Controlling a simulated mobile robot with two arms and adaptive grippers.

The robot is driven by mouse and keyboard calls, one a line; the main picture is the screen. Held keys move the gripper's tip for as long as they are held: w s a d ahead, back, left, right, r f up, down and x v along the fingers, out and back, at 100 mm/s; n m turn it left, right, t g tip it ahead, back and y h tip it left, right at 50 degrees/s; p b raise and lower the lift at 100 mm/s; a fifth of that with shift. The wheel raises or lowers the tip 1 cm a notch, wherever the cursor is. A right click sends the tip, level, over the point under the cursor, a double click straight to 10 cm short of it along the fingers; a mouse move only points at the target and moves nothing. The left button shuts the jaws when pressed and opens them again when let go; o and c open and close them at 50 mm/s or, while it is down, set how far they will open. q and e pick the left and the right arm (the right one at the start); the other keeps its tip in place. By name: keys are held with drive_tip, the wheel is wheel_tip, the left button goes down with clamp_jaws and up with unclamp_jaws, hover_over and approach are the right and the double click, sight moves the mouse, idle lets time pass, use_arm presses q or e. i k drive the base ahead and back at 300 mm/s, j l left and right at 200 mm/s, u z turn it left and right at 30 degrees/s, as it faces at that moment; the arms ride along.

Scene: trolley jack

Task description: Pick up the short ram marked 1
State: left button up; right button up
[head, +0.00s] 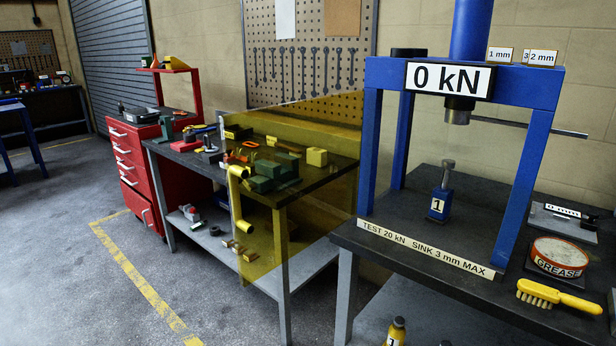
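The short ram marked 1 (440,195) stands upright on the dark bench top under the blue press frame. It has a blue square body with a white "1" label and a grey metal rod with a wider head on top. The press's own grey ram end (458,112) hangs above it with a clear gap between them. A yellow bottle (396,332), also labelled 1, shows at the bottom edge, partly cut off. Neither of my grippers is in view.
The blue press (517,165) has posts on both sides of the ram and a "0 kN" sign (449,78). A grease tin (560,257) and yellow brush (557,296) lie at right. A yellow see-through screen (300,225) stands left of the press bench.

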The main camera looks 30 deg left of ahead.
sight(441, 201)
drive_tip(key=i+j+z, duration=0.2)
drive_tip(key=j+z, duration=0.2)
drive_tip(key=j, duration=1.2)
drive_tip(key=j+z, duration=0.4)
drive_tip(key=j, duration=1.15)
